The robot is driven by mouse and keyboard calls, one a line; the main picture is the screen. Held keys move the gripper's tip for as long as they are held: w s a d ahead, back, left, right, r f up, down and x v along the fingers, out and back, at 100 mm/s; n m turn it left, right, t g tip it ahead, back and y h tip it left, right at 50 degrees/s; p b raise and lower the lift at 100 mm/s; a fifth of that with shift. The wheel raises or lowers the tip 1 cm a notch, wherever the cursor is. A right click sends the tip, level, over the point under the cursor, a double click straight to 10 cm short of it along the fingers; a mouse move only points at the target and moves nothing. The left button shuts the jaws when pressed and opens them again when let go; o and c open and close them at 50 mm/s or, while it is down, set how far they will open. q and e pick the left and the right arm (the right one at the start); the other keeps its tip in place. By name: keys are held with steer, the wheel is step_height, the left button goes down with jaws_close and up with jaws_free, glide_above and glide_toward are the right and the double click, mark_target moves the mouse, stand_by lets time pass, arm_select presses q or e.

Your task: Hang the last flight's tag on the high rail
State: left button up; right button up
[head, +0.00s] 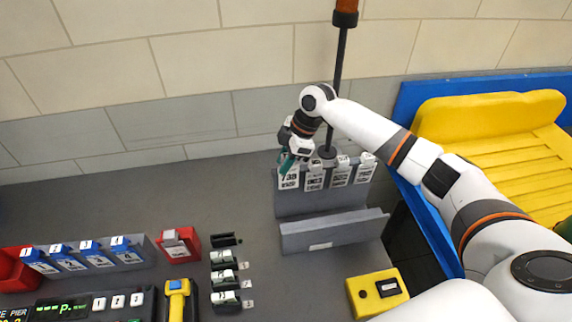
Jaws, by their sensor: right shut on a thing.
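My right gripper (289,163), with teal fingertips, is shut on a white flight tag (289,181) at the left end of the high rail (318,204). The tag has dark print, which seems to start with 7. It hangs down in front of the grey panel; I cannot tell whether it rests on the rail. Several other white tags hang in a row to its right, such as one next to it (314,181) and one at the right end (365,175). My left gripper is not in view.
A lower grey rail (335,235) in front is bare except for a small label. A dark pole (339,90) rises behind the tags.

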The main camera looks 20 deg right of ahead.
steer(key=shift+f+b, duration=0.55)
steer(key=shift+f, duration=1)
steer(key=o, duration=1)
steer(key=shift+o, duration=0.2)
steer(key=b+v, duration=0.3)
steer(key=v, duration=0.9)
steer(key=shift+d, duration=0.1)
